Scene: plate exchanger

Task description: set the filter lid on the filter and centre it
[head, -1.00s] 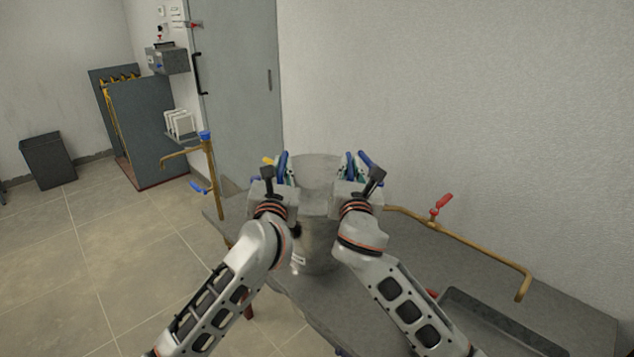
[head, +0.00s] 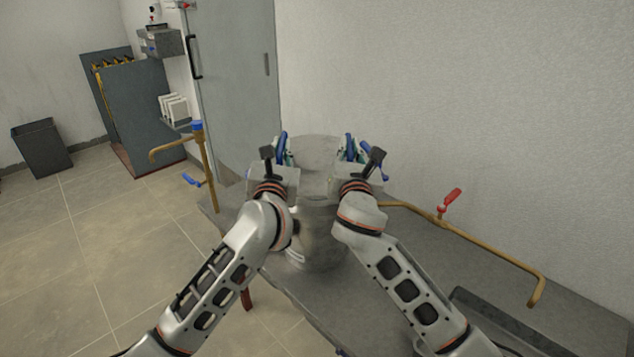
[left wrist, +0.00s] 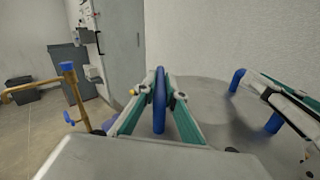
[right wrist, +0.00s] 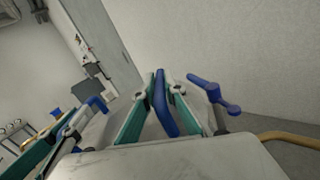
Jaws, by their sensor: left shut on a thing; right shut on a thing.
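The filter lid (head: 316,150) is a grey round disc with upright blue handles, held between my two grippers. My left gripper (head: 282,150) is shut on the blue handle on the left side, seen close in the left wrist view (left wrist: 159,100). My right gripper (head: 351,150) is shut on the opposite handle, also seen in the right wrist view (right wrist: 163,102). The filter (head: 318,247) is a grey metal cylinder below the lid, partly hidden by my wrists. I cannot tell whether the lid touches its rim or is centred.
A blue lever (right wrist: 214,90) is right of my right gripper. A brass pipe with a red handle (head: 451,200) runs along the right. Another pipe with a blue-topped valve (head: 197,127) stands at left. A grey table (head: 420,250) carries a dark tray (head: 500,330).

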